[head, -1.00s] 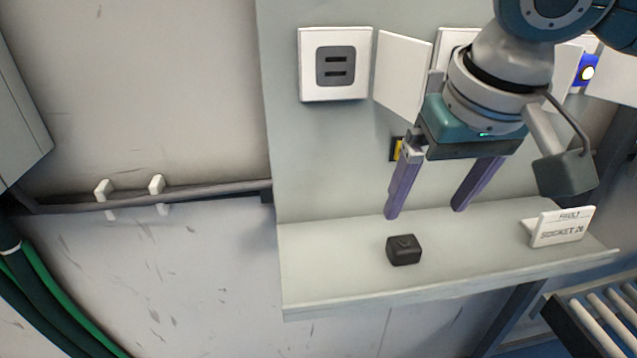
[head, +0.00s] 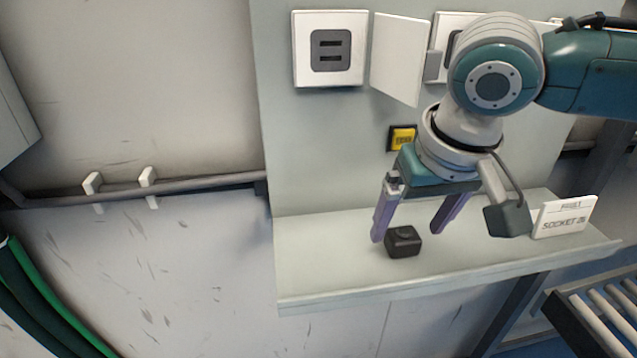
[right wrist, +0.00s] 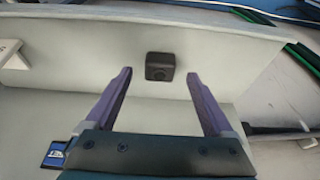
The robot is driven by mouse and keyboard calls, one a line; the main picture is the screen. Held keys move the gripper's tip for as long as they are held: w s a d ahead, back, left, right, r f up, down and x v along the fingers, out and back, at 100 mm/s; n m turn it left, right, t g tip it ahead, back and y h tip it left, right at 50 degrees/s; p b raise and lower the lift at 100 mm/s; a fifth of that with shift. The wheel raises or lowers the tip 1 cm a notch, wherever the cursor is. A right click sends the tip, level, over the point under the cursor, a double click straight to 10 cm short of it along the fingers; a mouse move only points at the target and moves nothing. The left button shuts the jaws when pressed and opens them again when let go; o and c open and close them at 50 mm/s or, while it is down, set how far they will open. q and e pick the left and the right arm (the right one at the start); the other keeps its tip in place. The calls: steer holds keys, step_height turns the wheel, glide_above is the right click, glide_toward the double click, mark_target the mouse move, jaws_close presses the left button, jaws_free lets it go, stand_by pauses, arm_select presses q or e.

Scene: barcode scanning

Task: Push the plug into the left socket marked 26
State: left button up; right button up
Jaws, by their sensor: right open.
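The plug (head: 403,242) is a small black block lying on the grey shelf (head: 330,262); in the right wrist view the plug (right wrist: 160,66) sits ahead of and between the fingertips. My right gripper (head: 406,236) is open and empty, its purple fingers just above and behind the plug, apparently not closed on it. The left socket (head: 331,50) is a white plate with a dark two-slot insert at the upper left of the panel, its door (head: 398,58) swung open to the right. No number is readable on it. My left gripper is not in view.
A white sign (head: 565,217) reading "SOCKET 26" stands on the shelf's right. A yellow label (head: 402,138) is on the panel. A second socket plate (head: 455,38) is partly hidden by my arm. A roller conveyor (head: 600,315) is at lower right.

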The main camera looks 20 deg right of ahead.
steer(key=shift+x, duration=1.2)
steer(key=shift+c, duration=0.4)
steer(key=c, duration=1.3)
steer(key=shift+r, duration=0.15)
step_height(320, 180, up, 4)
steer(key=shift+f+p, duration=0.25)
steer(key=shift+p, duration=0.15)
steer(key=s+a, duration=0.1)
steer(key=s, duration=0.4)
steer(key=s+a+p, duration=0.1)
steer(key=s, duration=0.5)
steer(key=s+a+p, duration=0.1)
steer(key=s+a, duration=0.1)
steer(key=s, duration=0.4)
steer(key=shift+s+a+f, duration=0.1)
steer(key=shift+s, duration=0.15)
